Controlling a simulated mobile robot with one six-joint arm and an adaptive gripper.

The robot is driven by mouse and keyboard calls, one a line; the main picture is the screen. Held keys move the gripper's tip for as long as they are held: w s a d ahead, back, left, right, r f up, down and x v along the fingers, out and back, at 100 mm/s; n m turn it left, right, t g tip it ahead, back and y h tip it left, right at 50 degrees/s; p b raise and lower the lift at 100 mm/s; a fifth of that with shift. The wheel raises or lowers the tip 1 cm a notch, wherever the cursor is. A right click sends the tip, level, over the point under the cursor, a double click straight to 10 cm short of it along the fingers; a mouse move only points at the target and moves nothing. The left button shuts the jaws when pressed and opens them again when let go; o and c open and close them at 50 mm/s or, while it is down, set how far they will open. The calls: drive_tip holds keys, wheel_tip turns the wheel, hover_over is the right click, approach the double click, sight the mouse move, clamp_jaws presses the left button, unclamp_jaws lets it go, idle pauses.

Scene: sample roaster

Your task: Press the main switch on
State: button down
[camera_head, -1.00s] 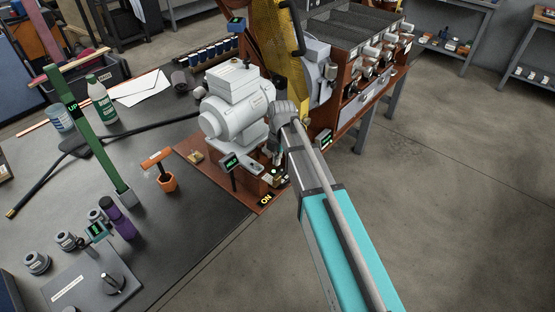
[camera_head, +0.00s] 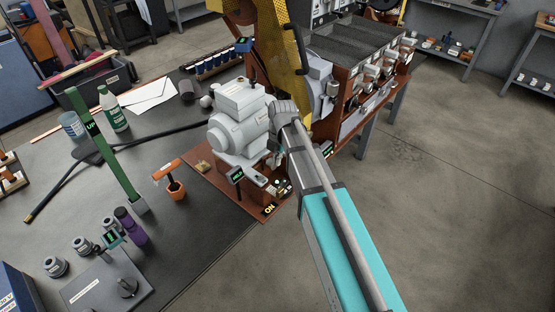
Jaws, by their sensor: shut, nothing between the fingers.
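A red-brown switch panel (camera_head: 257,203) sits at the table's right edge, in front of the grey motor (camera_head: 239,124). Small light and dark controls (camera_head: 284,187) stand on its right end, and a black plate with yellow "ON" lettering (camera_head: 269,209) is on its front. I cannot tell which control is the main switch. My gripper (camera_head: 277,160) is small and partly hidden by my arm. It is shut and empty, just above and behind the controls, apparently apart from them.
A small green-lit display (camera_head: 237,175) stands on the panel's left. The yellow guard (camera_head: 287,70) rises behind the motor. Open floor lies to the right.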

drive_tip(key=shift+r, duration=0.3)
drive_tip(key=shift+s, duration=0.1)
idle(0.4)
drive_tip(key=s+d+r+m+p, duration=0.1)
drive_tip(key=s+d+m, duration=0.3)
drive_tip(key=m, duration=0.5)
drive_tip(key=s+d+r+m+p, duration=0.2)
drive_tip(key=s+d+m, duration=0.2)
drive_tip(key=d+m, duration=0.3)
drive_tip(key=s+d+r+m+t+h+p, duration=0.1)
drive_tip(key=s+d+m, duration=0.4)
drive_tip(key=m, duration=0.6)
drive_tip(key=shift+d+r+m+p, duration=0.15)
drive_tip(key=shift+d+m+p, duration=0.25)
drive_tip(key=shift+d, duration=0.45)
